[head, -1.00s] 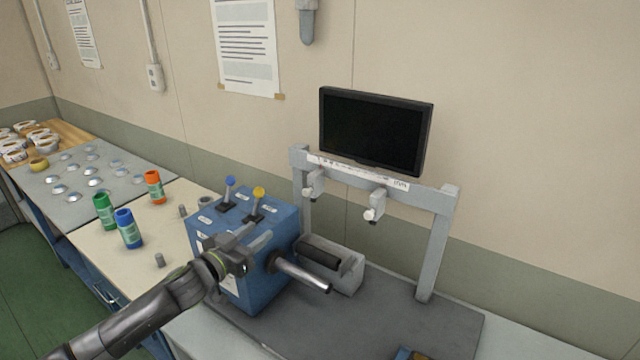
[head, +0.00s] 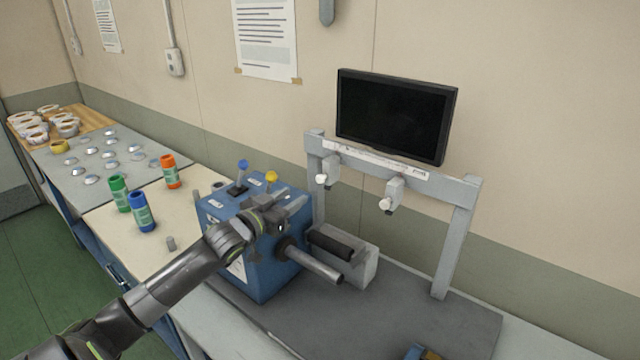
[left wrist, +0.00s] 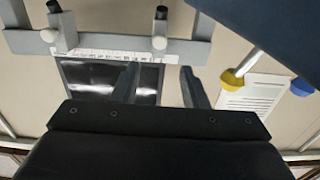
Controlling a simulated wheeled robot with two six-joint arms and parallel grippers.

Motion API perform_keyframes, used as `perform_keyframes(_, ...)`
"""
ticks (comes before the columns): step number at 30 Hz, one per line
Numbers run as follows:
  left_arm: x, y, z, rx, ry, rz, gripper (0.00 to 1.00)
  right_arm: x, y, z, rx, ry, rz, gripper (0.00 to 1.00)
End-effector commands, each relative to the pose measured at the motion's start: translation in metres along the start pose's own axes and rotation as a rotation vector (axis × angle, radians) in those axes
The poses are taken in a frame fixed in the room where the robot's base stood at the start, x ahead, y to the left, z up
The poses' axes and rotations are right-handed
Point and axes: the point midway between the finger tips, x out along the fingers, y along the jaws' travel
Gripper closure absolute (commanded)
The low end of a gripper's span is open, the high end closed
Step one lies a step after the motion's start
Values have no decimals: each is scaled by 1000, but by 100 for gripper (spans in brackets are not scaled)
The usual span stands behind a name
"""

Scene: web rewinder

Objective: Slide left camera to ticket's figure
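The left camera (head: 329,170) is a small grey block with a white round end, on the crossbar (head: 400,170) of a grey frame, near its left post. A second camera (head: 392,197) hangs further right. A pale strip with small marks (head: 370,161) runs along the bar; its figures are too small to read. In the wrist view, turned upside down, the left camera (left wrist: 160,28) lies beyond my fingers. My left gripper (head: 290,208) is open and empty by the blue box's top, short of the frame; its fingers show in the wrist view (left wrist: 160,85). No ticket is clearly recognisable. My right gripper is out of view.
A blue box (head: 265,265) with blue and yellow levers (head: 271,178) stands close by my left gripper. A metal shaft (head: 315,264) and a black roller (head: 331,241) stick out at its right. A dark monitor (head: 395,115) is behind the crossbar. Bottles (head: 142,212) stand left.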

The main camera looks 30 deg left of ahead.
Motion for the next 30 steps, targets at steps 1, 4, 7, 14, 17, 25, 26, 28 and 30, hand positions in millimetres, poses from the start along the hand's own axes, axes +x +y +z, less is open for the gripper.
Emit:
perform_keyframes(1,7,1,1,-3,3,1,60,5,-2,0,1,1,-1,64)
perform_keyframes(4,21,0,1,-4,3,-1,60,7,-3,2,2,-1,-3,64)
perform_keyframes(7,36,1,0,-4,3,2,60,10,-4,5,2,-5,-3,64)
perform_keyframes(14,75,0,0,-6,3,0,60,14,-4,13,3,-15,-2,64)
perform_keyframes(17,91,1,0,-4,2,1,60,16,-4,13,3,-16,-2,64)
perform_keyframes(25,115,0,0,-2,0,1,60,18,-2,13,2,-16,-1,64)
perform_keyframes(26,116,0,0,-1,-1,0,60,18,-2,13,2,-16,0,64)
perform_keyframes(28,118,0,0,0,-1,1,60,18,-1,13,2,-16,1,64)
perform_keyframes(30,119,1,0,0,-1,1,60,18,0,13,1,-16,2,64)
